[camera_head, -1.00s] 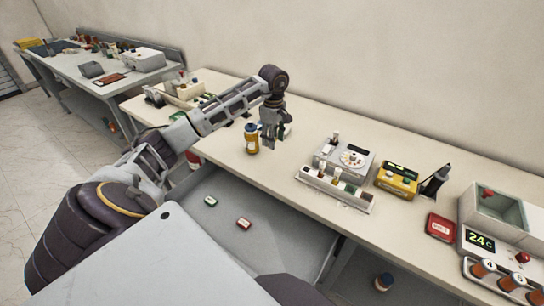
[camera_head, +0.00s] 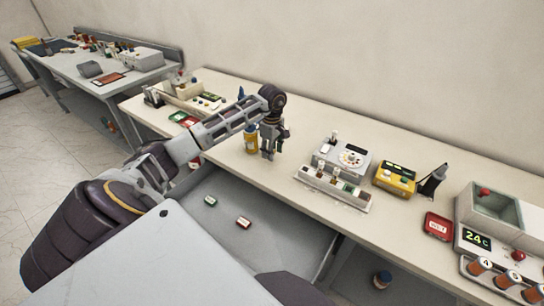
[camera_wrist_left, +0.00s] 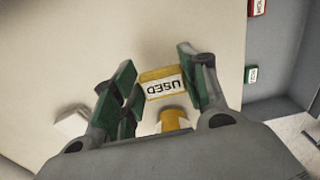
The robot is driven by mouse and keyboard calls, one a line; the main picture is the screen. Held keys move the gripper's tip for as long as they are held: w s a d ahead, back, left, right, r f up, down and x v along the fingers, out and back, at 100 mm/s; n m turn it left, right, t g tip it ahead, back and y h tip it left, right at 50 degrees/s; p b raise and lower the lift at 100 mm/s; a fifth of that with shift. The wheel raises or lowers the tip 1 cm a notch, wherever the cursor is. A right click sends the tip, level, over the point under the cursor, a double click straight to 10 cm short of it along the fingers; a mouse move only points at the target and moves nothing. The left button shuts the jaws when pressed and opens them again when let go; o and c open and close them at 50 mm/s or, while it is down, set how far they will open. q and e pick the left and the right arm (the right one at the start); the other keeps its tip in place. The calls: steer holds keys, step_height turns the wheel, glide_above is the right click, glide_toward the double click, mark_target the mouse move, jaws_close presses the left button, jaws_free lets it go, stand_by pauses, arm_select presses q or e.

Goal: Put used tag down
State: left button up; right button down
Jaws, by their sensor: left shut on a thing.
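The used tag (camera_wrist_left: 163,86), yellow with a white label reading USED, sits between the green-padded fingers of my left gripper (camera_wrist_left: 158,88) in the left wrist view. My left gripper (camera_head: 269,148) is shut on it, over the light bench top, just right of a yellow bottle (camera_head: 250,139) in the head view. The tag cannot be made out in the head view. Whether the tag touches the bench is unclear. My right gripper is not in view.
An open grey drawer (camera_head: 272,237) below the bench holds a green tag (camera_head: 210,201) and a red tag (camera_head: 243,222). A tube rack (camera_head: 331,188), a white dial device (camera_head: 343,157) and a yellow device (camera_head: 395,177) stand to the right. Bench space between gripper and rack is clear.

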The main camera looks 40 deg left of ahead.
arm_select(q)
steer(key=shift+f, duration=1.55)
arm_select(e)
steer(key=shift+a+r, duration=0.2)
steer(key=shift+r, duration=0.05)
arm_select(q)
steer(key=shift+f, duration=0.1)
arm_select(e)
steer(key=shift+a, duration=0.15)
arm_select(q)
steer(key=shift+f, duration=0.1)
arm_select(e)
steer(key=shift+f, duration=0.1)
arm_select(q)
steer(key=o, duration=0.8)
steer(key=shift+c, duration=0.2)
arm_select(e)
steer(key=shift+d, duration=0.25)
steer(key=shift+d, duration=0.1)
